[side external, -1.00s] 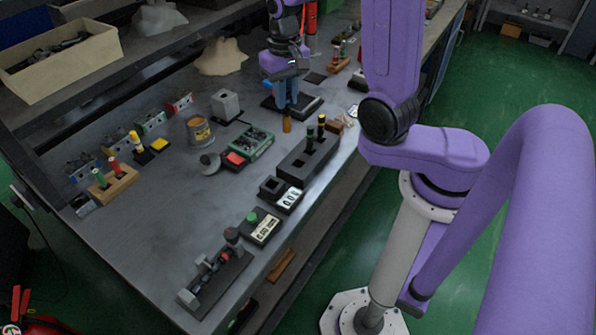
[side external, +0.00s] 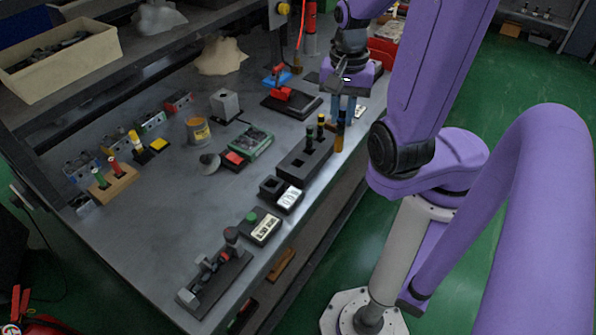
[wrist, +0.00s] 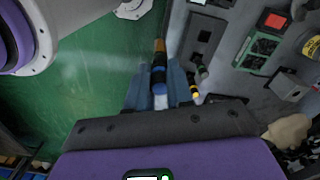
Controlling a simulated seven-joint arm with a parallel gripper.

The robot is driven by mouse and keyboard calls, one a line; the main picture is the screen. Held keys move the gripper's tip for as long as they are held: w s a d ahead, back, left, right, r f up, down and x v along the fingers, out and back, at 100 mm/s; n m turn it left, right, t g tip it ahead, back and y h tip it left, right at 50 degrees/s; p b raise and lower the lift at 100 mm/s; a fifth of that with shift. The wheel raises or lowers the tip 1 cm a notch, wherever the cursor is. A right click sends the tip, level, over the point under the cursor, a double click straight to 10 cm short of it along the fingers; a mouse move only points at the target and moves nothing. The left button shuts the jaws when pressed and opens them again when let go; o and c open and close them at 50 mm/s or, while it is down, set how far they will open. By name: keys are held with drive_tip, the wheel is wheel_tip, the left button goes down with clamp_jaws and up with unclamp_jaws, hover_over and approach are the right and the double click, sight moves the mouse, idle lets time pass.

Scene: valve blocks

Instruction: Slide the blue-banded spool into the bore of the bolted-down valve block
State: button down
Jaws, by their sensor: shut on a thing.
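My gripper (side external: 342,112) is shut on a dark spool, the blue-banded spool (wrist: 158,73). In the wrist view its blue part lies close to the fingertips and its orange end points away from my gripper. In the side view the spool (side external: 339,140) hangs about upright near the bench's front edge, beside the black rack. A red block (side external: 283,93) on a black plate (side external: 305,107) sits left of my gripper, with blue behind it. A grey block (side external: 225,104) stands farther left. I cannot tell which block is the bolted-down valve block; no bore shows clearly.
The black rack (side external: 292,166) holds dark spools (side external: 310,138) close to the held one. Bench surface (side external: 150,225) at the front left is clear.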

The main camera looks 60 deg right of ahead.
drive_tip(key=shift+s+a+m, duration=0.15)
drive_tip(key=shift+s+m, duration=0.35)
drive_tip(key=shift+s, duration=0.35)
drive_tip(key=shift+s+a+m, duration=0.15)
drive_tip(key=shift+s+m, duration=0.35)
drive_tip(key=shift+s, duration=0.35)
drive_tip(key=w+f, duration=1.2)
drive_tip(key=w, duration=0.2)
drive_tip(key=shift+d+f, duration=0.2)
drive_tip(key=shift+f, duration=0.1)
drive_tip(key=shift+f, duration=0.15)
drive_tip(key=c, duration=1)
unclamp_jaws()
